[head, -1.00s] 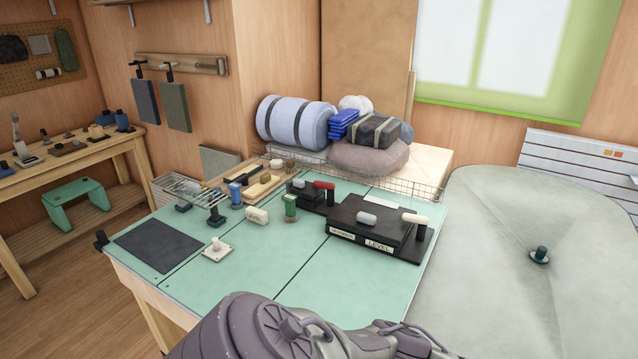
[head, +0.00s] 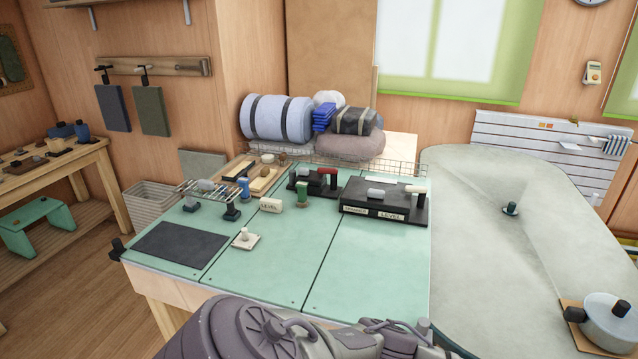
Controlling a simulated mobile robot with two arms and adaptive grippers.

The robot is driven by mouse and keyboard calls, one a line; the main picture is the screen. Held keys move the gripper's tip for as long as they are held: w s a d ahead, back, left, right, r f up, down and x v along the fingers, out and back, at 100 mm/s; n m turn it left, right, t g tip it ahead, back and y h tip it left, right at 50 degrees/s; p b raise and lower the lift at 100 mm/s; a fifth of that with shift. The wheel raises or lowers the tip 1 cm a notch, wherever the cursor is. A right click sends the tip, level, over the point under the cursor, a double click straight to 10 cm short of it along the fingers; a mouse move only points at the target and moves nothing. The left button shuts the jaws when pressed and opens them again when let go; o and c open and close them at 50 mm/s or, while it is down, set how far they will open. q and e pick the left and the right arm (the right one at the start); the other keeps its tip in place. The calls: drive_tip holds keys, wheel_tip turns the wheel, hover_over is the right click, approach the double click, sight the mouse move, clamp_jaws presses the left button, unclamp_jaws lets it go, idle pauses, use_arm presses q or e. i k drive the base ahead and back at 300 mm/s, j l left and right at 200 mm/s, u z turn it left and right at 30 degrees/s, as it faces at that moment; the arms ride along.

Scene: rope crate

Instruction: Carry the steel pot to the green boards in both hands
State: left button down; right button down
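The steel pot (head: 605,320) stands at the lower right on a square wooden board on the grey-green surface. The green boards (head: 285,265) form the top of the wooden bench in the middle, split by dark seams. One of my arms crosses the bottom of the view and hides the bench's near edge. Neither gripper's fingers show.
On the boards are a dark mat (head: 180,244), a black box marked LEVEL (head: 385,200), a wire rack (head: 208,192) and a white block (head: 271,205). Bedrolls (head: 277,118) lie behind. The front middle of the boards is clear. A small dark knob (head: 511,208) sits on the grey-green surface.

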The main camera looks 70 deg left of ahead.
sight(343, 266)
drive_tip(key=k+u, duration=0.15)
drive_tip(key=u, duration=0.25)
drive_tip(key=k+j+u, duration=0.1)
drive_tip(key=u, duration=0.25)
drive_tip(key=k+j, duration=0.05)
drive_tip(key=k, duration=0.05)
